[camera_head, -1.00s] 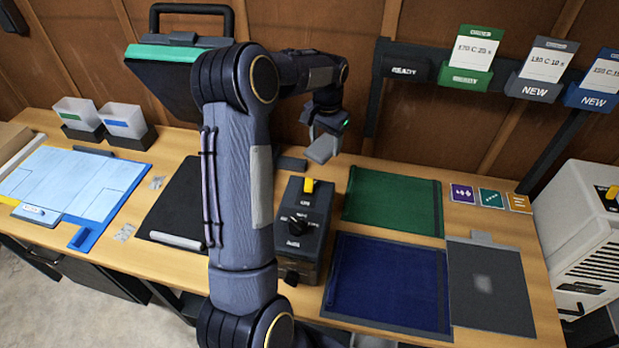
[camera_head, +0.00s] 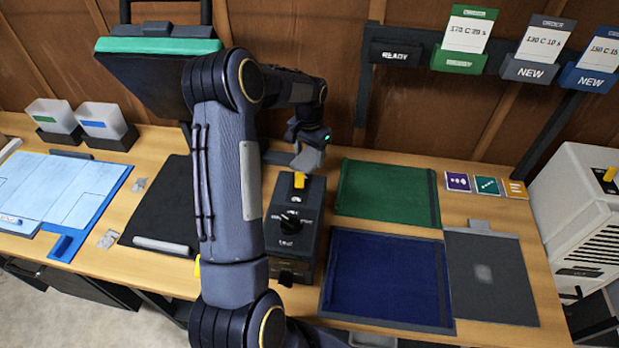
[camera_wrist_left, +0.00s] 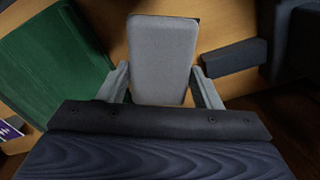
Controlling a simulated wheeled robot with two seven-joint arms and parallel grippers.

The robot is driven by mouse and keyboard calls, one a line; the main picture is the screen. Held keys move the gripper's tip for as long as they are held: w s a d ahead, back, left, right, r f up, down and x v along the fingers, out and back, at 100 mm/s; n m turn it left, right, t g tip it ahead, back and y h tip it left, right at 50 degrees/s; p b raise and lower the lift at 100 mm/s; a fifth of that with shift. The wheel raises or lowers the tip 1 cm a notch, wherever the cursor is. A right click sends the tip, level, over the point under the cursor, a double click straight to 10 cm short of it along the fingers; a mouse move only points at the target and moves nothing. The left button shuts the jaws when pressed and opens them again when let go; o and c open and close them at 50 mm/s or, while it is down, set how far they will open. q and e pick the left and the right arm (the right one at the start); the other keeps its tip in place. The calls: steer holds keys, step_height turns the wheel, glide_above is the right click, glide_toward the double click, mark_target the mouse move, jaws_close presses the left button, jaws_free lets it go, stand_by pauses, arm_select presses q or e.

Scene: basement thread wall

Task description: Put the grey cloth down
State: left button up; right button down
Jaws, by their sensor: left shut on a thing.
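The grey cloth (camera_wrist_left: 162,60) shows in the left wrist view as a light grey, flat, rounded rectangle between the two fingers. In the head view it is a small grey piece (camera_head: 307,158) under my left gripper (camera_head: 308,142), behind the black control box. My left gripper also shows in the left wrist view (camera_wrist_left: 163,84), shut on the cloth. The cloth appears held above the bench; its exact height is hard to tell. My right gripper is not in view.
The black control box (camera_head: 293,222) with a yellow switch stands just in front. A green mat (camera_head: 385,192), blue mat (camera_head: 385,278) and dark grey mat (camera_head: 490,275) lie to the right. A black mat (camera_head: 165,215) lies left, partly behind my arm. A card rack (camera_head: 400,55) hangs behind.

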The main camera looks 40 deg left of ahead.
arm_select(q)
step_height(320, 180, down, 8)
steer(key=shift+f+p, duration=0.1)
steer(key=shift+p, duration=0.7)
steer(key=o, duration=1.3)
